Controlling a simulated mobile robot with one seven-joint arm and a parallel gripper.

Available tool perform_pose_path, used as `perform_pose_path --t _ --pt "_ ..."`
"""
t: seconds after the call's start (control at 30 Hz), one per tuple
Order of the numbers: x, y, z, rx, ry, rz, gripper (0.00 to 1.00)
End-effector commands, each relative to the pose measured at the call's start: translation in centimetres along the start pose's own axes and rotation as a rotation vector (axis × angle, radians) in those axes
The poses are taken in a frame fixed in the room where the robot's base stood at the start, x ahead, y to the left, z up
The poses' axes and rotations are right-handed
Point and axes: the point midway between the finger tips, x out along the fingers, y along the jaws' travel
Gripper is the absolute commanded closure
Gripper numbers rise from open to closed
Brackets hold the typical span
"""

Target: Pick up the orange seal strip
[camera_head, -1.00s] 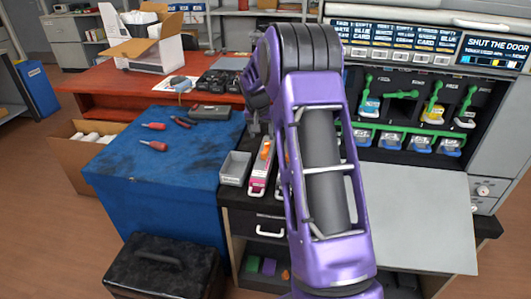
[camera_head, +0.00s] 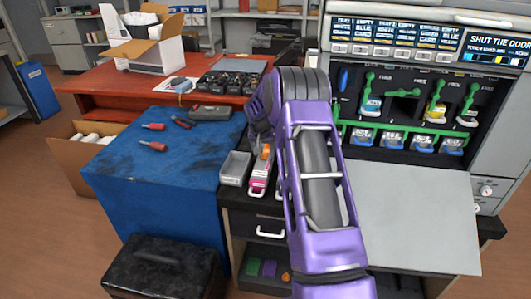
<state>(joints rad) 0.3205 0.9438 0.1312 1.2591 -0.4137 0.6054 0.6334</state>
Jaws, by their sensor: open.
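The orange seal strip (camera_head: 265,152) shows as a small orange patch on the upper end of a white and magenta toner cartridge (camera_head: 259,178). The cartridge lies on the dark counter, just left of my purple arm. My arm reaches up across the middle of the view and bends at a dark ribbed joint. My gripper is hidden behind the arm, so its fingers and their distance from the strip cannot be made out. Part of the counter right of the cartridge is also covered by the arm.
A grey open bin (camera_head: 235,168) stands left of the cartridge. A blue-covered table (camera_head: 150,190) with red-handled tools is further left. The printer with its open front door (camera_head: 405,215) is on the right. A black toolbox (camera_head: 165,268) sits on the floor in front.

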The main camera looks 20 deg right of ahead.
Motion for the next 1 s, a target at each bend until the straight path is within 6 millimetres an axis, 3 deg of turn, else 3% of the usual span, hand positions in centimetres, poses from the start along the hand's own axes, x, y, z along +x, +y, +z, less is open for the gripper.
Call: perform_pose_path --t 0.1,0.47,0.77,1.0 --pt "-0.1 0.0 0.0 0.0 0.0 0.0 0.37" --pt "-0.1 0.0 0.0 -0.001 0.0 0.0 1.0" --pt "-0.7 0.0 -0.3 -0.001 0.002 0.0 1.0" --pt "-4.8 -0.1 -2.0 0.0 0.004 -0.001 1.0"
